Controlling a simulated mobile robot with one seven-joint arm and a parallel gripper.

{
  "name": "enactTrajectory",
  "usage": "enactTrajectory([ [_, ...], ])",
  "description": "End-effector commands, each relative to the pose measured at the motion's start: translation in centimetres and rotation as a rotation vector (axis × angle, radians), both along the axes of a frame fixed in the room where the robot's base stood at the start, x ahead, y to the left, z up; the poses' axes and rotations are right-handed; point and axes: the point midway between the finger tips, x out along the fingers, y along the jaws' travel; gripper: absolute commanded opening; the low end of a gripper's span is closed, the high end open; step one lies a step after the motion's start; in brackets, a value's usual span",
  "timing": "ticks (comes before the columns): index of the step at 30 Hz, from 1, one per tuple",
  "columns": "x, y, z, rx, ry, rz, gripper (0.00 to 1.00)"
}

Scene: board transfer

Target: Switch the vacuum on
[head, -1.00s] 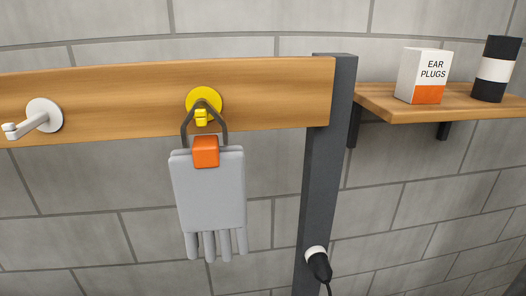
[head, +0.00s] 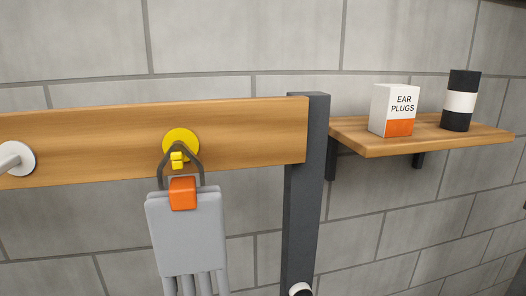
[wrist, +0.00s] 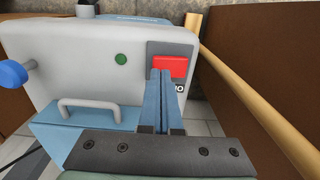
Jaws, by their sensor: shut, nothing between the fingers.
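In the wrist view a pale grey machine body (wrist: 90,72), which looks like the vacuum, fills the left and middle. A red switch (wrist: 171,66) sits on a dark plate (wrist: 184,50) at its right side. Lettering beside the red switch is partly hidden by my fingers. A round green lamp or button (wrist: 121,59) is left of the plate. My gripper (wrist: 161,72) is shut and empty, its blue-grey fingertips overlapping the red switch's lower left edge. I cannot tell whether they touch it. The head view shows neither the machine nor my gripper.
The machine has a grey handle (wrist: 88,106) and a blue knob (wrist: 13,74). A wooden rail (wrist: 240,87) and brown panel (wrist: 278,55) stand close on the right. In the head view a glove (head: 187,235) hangs from a yellow hook (head: 181,143), beside a shelf (head: 430,138).

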Motion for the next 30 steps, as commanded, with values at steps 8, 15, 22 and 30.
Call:
enactTrajectory([
  [8,0.00,0.00,0.00,0.000,0.000,0.000,0.00],
  [15,0.00,0.00,0.00,0.000,0.000,0.000,0.00],
  [22,0.00,0.00,-0.19,0.000,0.000,0.000,0.00],
  [30,0.00,0.00,-0.61,0.000,0.000,0.000,0.00],
])
